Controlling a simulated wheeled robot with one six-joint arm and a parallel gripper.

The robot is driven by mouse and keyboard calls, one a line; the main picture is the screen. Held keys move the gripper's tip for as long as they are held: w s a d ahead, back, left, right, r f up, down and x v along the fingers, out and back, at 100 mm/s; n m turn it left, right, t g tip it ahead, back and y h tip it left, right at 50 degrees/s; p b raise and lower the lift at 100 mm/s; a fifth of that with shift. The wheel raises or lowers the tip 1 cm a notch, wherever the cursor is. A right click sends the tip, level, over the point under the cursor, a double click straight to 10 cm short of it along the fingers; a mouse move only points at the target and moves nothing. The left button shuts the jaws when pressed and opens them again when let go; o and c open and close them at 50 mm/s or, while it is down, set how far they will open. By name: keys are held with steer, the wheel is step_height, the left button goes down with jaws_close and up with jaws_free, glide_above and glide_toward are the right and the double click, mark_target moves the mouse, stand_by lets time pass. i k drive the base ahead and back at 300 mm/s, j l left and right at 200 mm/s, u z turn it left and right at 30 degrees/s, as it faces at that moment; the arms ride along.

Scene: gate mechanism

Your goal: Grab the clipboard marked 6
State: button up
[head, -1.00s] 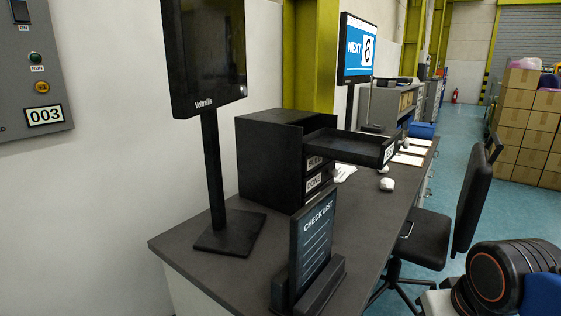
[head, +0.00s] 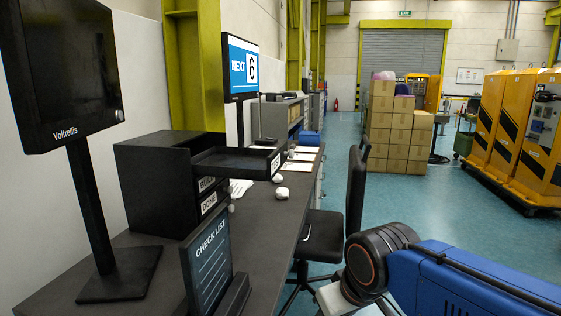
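Several clipboards with white sheets lie in a row on the dark desk (head: 262,222), beyond the drawer box. The nearest clipboard (head: 282,169) is partly hidden by the open drawer, and others (head: 300,157) lie farther along. They are too small for me to read any numbers on them. A blue screen (head: 243,67) above the desk reads "NEXT 6". My blue and black arm shows at the lower right, over the floor beside the desk. My gripper is out of view.
A black drawer box (head: 150,185) stands on the desk with its top drawer (head: 236,162) pulled out. A checklist stand (head: 212,262) and a dark monitor (head: 62,70) are nearer. A black chair (head: 325,230) stands at the desk's right side. Stacked cartons (head: 392,135) stand beyond open blue floor.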

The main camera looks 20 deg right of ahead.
mark_target(292, 167)
steer(key=k, duration=0.65)
steer(key=i+l+z, duration=0.1)
steer(key=z, duration=1.3)
steer(key=i+j, duration=0.15)
steer(key=i, duration=0.35)
steer(key=i+j, duration=0.2)
steer(key=i, duration=0.35)
steer(key=i+j, duration=0.15)
steer(key=i, duration=0.35)
steer(key=i+j, duration=0.1)
steer(key=i, duration=3.25)
steer(key=i+l, duration=0.15)
steer(key=i, duration=0.65)
steer(key=i+l, duration=0.1)
steer(key=i, duration=0.7)
steer(key=u, duration=0.4)
steer(key=i+u, duration=0.1)
steer(key=u, duration=0.75)
steer(key=i+l+u, duration=0.1)
steer(key=u, duration=0.35)
